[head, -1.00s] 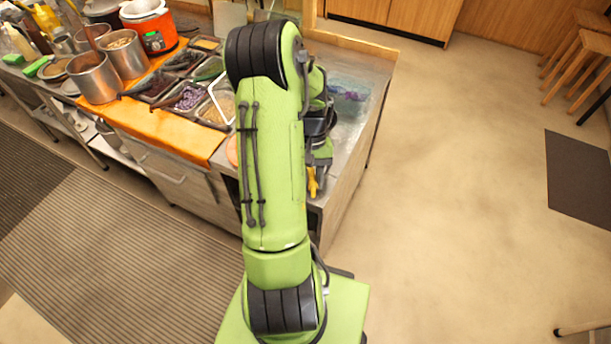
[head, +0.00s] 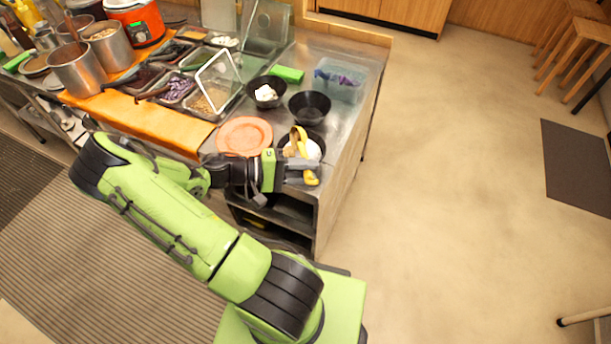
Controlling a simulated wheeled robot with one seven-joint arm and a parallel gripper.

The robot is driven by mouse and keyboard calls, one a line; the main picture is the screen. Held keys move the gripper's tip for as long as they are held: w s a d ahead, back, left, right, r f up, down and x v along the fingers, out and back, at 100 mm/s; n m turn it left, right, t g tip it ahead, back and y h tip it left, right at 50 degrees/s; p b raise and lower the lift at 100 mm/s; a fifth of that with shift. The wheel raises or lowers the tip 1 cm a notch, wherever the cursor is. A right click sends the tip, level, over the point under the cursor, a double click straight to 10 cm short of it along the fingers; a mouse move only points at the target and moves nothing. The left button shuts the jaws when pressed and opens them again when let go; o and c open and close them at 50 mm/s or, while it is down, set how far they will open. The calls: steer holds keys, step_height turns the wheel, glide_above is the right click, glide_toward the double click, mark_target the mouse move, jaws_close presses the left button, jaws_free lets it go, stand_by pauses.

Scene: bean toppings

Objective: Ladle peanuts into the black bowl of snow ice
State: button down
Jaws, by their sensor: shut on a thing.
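A black bowl (head: 281,140) with white snow ice (head: 313,150) sits near the counter's front right corner. My gripper (head: 311,172) is at that bowl's near side, shut on a yellow utensil (head: 298,137), probably the ladle. The yellow shows above and below the fingers, over the bowl; its scooping end and any load cannot be made out. Another black bowl (head: 267,82) with a smaller white heap stands farther back. A third black bowl (head: 310,107) looks empty. A metal tray (head: 221,113) holds tan bits that may be peanuts.
An orange-pink round plate (head: 244,136) lies left of my gripper. Topping trays, metal pots (head: 76,68) and an orange cooker (head: 135,22) fill the left. A green block (head: 287,74) and a clear bin (head: 339,79) stand behind the bowls. Open floor lies right.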

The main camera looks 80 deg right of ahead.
steer(key=g+h+b, duration=0.1)
steer(key=b, duration=0.1)
steer(key=f+n+g+h+b, duration=0.1)
steer(key=g+h+b, duration=0.1)
steer(key=shift+w+a+h, duration=0.15)
steer(key=shift+w+h, duration=0.05)
steer(key=shift+h, duration=0.1)
steer(key=shift+w+r+g+h+b, duration=0.1)
steer(key=shift+r+g+h+b, duration=0.15)
steer(key=shift+g+h+b, duration=0.5)
steer(key=shift+r, duration=0.1)
steer(key=r+m+t+y+p, duration=0.1)
steer(key=r+t+y+p, duration=0.1)
steer(key=t+y+p, duration=0.2)
steer(key=w+r+m+t+y+p, duration=0.1)
steer(key=m+t+y+p, duration=0.1)
steer(key=t+y+p, duration=0.2)
steer(key=r+m+t+y+p, duration=0.1)
steer(key=t+y+p, duration=0.3)
steer(key=t+y, duration=0.4)
steer(key=shift+w+d+r+m+t, duration=0.1)
steer(key=shift+r+m+t, duration=0.05)
steer(key=shift+r+t, duration=0.25)
steer(key=shift+w+d+r+m+t, duration=0.15)
steer(key=shift+r+t, duration=0.1)
steer(key=shift+r, duration=0.15)
steer(key=shift+s, duration=0.1)
